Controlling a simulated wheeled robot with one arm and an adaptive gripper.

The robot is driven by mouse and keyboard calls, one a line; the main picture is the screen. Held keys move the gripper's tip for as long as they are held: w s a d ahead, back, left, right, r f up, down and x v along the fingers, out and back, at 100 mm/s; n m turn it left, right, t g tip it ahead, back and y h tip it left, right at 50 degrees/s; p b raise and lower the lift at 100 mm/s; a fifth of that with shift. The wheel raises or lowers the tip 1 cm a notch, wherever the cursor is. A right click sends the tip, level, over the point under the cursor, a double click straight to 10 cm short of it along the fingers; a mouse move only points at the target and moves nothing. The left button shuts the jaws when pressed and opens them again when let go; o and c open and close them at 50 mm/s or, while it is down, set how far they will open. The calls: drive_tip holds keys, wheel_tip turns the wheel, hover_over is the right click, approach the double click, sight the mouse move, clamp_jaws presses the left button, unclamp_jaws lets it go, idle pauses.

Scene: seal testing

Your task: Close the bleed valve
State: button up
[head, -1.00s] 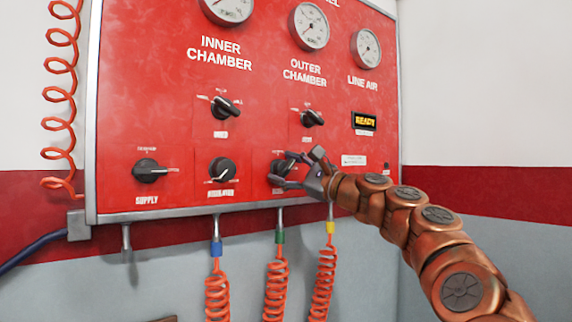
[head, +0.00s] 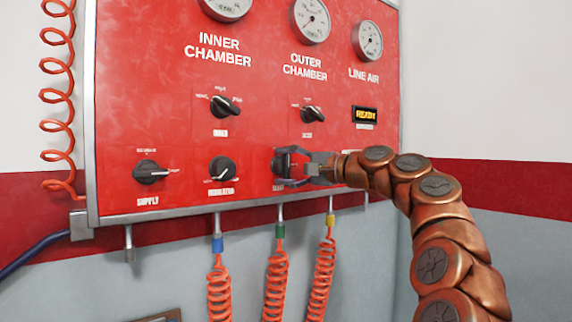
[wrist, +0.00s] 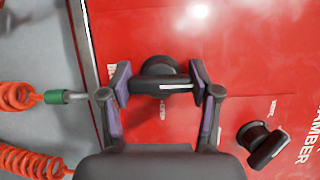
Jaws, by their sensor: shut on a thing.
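The black rotary knob (head: 275,165) is third from the left in the lower row of the red panel. Its label is mostly hidden behind my gripper, so I cannot read it. My gripper (head: 288,166) reaches it from the right. In the wrist view, my gripper (wrist: 160,84) has one pad on each end of the knob's bar handle (wrist: 160,87) and is shut on it.
The supply knob (head: 150,172) and insulator knob (head: 221,169) are to the left. The outer chamber knob (head: 312,115) is above, and the display (head: 365,115) reads READY. Coiled orange hoses (head: 275,285) hang below the panel.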

drive_tip(key=shift+f, duration=0.1)
idle(0.4)
drive_tip(key=o, duration=1.2)
drive_tip(key=shift+c, duration=0.2)
drive_tip(key=shift+s+d+r, duration=0.2)
drive_tip(key=shift+s+d, duration=0.1)
drive_tip(key=shift+d, duration=0.2)
drive_tip(key=v, duration=1)
drive_tip(key=shift+s+d, duration=0.25)
drive_tip(key=shift+d, duration=0.1)
drive_tip(key=shift+f, duration=0.1)
